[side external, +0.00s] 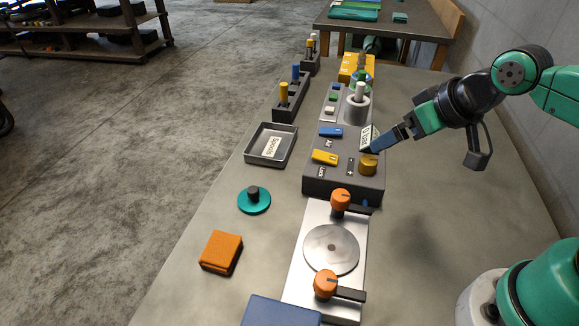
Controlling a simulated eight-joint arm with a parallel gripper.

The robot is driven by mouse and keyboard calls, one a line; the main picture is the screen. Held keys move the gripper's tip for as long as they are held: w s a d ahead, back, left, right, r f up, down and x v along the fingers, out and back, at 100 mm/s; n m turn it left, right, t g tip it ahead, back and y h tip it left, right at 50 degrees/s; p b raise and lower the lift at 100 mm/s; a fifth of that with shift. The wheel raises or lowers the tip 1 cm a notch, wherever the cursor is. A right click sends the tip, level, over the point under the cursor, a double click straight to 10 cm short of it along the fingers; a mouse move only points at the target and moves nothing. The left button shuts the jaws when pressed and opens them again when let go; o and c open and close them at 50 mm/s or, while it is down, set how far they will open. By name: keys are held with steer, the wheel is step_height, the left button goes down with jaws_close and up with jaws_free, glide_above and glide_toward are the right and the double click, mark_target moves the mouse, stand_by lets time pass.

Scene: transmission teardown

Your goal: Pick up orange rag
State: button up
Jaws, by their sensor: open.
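The orange rag (221,252) is a folded, block-like square lying flat on the left part of the table, toward the front. Nothing touches it. My gripper (372,146) is at the right, over the dark console and close to a yellow knob, well apart from the rag and farther back. It is open. Its fingertips are small in this view, and I cannot tell whether they touch the console's parts. I see nothing held in it.
A teal disc with a black knob (254,200) lies behind the rag. A grey tray (288,160) stands farther back. A metal plate with orange-knobbed clamps (340,215) is right of the rag, and a blue block (278,313) is in front. Bare table surrounds the rag.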

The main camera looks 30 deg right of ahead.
steer(key=shift+a, duration=0.1)
steer(key=n+g, duration=0.7)
steer(key=n, duration=1.9)
glide_above(219, 250)
steer(key=f, duration=0.7)
steer(key=shift+w+d, duration=0.1)
steer(key=shift+d, duration=0.15)
steer(key=shift+n, duration=0.5)
steer(key=f, duration=0.5)
steer(key=shift+a, duration=0.25)
steer(key=shift+f, duration=0.6)
steer(key=c, duration=1.5)
steer(key=shift+r, duration=0.15)
